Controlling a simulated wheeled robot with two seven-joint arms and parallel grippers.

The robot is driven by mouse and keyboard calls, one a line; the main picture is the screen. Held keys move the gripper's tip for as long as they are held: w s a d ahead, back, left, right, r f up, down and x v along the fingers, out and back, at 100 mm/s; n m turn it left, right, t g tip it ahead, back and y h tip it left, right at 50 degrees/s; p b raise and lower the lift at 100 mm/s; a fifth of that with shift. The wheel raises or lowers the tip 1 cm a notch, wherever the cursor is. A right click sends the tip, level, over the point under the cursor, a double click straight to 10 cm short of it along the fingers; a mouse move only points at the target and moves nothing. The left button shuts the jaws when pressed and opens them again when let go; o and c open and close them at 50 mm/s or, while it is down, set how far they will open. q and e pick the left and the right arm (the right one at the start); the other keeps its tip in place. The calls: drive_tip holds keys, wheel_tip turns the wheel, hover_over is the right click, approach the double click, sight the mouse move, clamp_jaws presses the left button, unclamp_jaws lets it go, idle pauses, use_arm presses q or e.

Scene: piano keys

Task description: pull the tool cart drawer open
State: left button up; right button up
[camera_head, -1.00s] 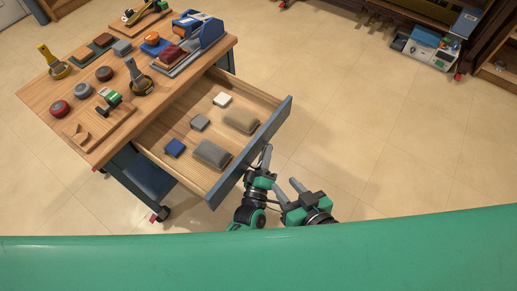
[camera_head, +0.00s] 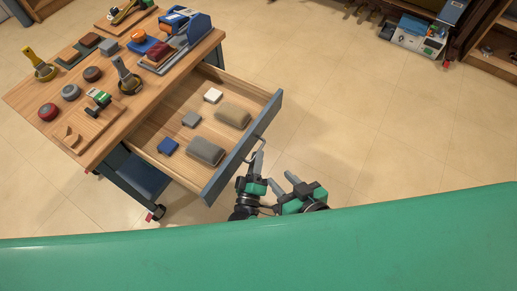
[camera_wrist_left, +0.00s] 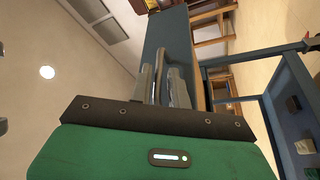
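The tool cart (camera_head: 150,92) has a wooden top. Its drawer (camera_head: 180,134) is pulled far out, with a blue-grey front (camera_head: 226,172). A thin handle (camera_head: 264,137) is on the drawer's outer face. My left gripper (camera_head: 259,158) is at this handle, with its narrow fingers close together. In the left wrist view the fingers (camera_wrist_left: 163,88) are close on either side of a slim bar in front of the drawer front (camera_wrist_left: 168,35). The contact itself is partly hidden. My right gripper (camera_head: 287,184) is beside it to the right, fingers apart and empty.
The drawer holds a white block (camera_head: 213,96), a blue block (camera_head: 168,147) and soft-looking pads (camera_head: 206,151). Tools and a blue bin (camera_head: 198,28) stand on the cart top. Bare tiled floor (camera_head: 370,140) lies to the right.

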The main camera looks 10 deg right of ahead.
use_arm(q)
drive_tip(key=v, duration=1)
drive_tip(key=shift+s+p, duration=0.2)
drive_tip(key=shift+p, duration=0.1)
use_arm(e)
drive_tip(key=shift+d+g, duration=0.5)
drive_tip(key=shift+d, duration=0.15)
